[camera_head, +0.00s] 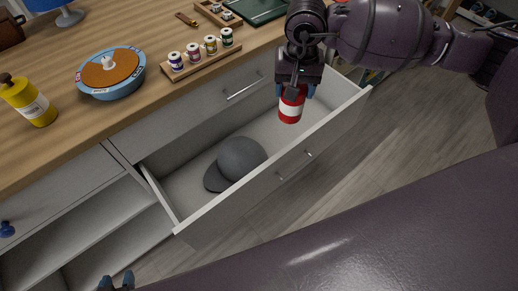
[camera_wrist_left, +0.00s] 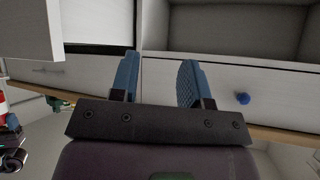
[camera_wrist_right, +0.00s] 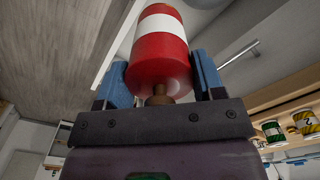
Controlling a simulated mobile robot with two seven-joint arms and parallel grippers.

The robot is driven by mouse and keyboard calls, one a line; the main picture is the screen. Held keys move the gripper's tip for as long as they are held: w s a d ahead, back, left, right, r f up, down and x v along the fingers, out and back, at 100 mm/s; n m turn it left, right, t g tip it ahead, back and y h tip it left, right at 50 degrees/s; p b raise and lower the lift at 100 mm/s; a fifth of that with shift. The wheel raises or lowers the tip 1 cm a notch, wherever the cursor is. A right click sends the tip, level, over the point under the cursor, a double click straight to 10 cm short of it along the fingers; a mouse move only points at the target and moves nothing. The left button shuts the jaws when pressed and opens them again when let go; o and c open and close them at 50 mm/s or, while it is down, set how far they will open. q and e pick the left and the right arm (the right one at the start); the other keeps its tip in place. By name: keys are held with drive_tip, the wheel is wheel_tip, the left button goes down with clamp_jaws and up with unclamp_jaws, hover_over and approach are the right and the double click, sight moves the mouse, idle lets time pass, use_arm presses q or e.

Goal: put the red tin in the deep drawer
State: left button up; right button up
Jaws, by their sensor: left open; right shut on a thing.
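The red tin (camera_head: 291,104), red with a white band, is held in my right gripper (camera_head: 296,90) over the back right part of the open deep drawer (camera_head: 255,188). In the right wrist view the tin (camera_wrist_right: 160,55) sits between the two blue fingers (camera_wrist_right: 160,85). I cannot tell its exact height above the drawer floor. A grey cap (camera_head: 241,158) lies in the drawer's middle. My left gripper (camera_head: 116,282) shows only its fingertips at the bottom left edge; in the left wrist view its fingers (camera_wrist_left: 160,82) are apart and empty.
A shut drawer with a blue knob (camera_head: 7,229) and open shelves are at left. The drawer floor around the cap is clear.

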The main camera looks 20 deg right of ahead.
drive_tip(key=w+d+f+m+b, duration=0.7)
drive_tip(key=w+f+m, duration=0.25)
drive_tip(key=f, duration=0.35)
drive_tip(key=f+b, duration=0.2)
drive_tip(key=f, duration=0.4)
drive_tip(key=f+b, duration=0.2)
drive_tip(key=f, duration=0.5)
drive_tip(key=f+b, duration=0.2)
drive_tip(key=f, duration=0.5)
drive_tip(key=shift+w+d, duration=0.2)
drive_tip(key=shift+w, duration=0.15)
use_arm(q)
wheel_tip(320, 180, down, 7)
drive_tip(key=w+d+m, duration=0.1)
drive_tip(key=m, duration=0.1)
drive_tip(key=shift+w+d+h, duration=0.15)
drive_tip(key=shift+w+h, duration=0.05)
drive_tip(key=shift+h, duration=0.2)
use_arm(e)
drive_tip(key=shift+r, duration=0.15)
use_arm(q)
drive_tip(key=shift+f, duration=0.15)
use_arm(e)
drive_tip(key=o, duration=1.2)
drive_tip(key=shift+f, duration=0.2)
